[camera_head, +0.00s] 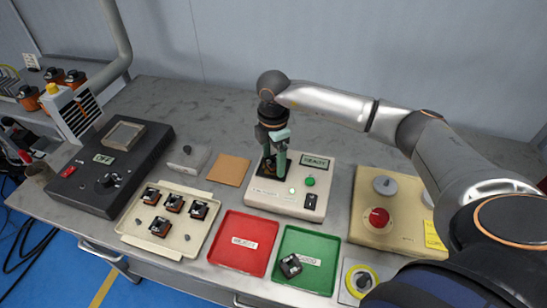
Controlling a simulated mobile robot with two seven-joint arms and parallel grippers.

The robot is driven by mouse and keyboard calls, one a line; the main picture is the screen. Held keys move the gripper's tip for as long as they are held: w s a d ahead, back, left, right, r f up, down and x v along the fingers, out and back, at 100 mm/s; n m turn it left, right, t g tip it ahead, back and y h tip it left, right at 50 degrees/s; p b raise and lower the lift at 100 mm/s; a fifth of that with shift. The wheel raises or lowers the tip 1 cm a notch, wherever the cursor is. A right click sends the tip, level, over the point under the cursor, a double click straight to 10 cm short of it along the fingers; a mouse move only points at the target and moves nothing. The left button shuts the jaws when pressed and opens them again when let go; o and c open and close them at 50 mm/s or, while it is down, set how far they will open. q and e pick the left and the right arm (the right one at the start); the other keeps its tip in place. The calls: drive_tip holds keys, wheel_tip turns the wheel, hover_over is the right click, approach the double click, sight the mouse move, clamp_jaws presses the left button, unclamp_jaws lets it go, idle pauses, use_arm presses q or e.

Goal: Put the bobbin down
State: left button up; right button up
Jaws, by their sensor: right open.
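My right gripper (281,158) points down over the left part of the cream tester (275,203), whose display reads READY. Its jaws are open, around or just above the dark socket area there. The fingers hide most of that spot, so I cannot tell whether a bobbin sits between them. Several dark bobbins with copper-red sides (173,203) stand in the cream tray (130,240) at the left. One dark bobbin (291,265) lies in the green tray (310,280). The red tray (242,243), labelled REJECT, is empty. My left gripper is not in view.
A black machine (85,185) with an OFF display stands at the left. A grey block (188,158) and a brown square pad (230,170) lie behind the trays. A beige panel with a red button (378,217) is at the right. The back of the bench is clear.

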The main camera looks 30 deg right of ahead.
wheel_tip(320, 180, up, 12)
drive_tip(key=shift+r+b, duration=0.15)
drive_tip(key=shift+b, duration=0.2)
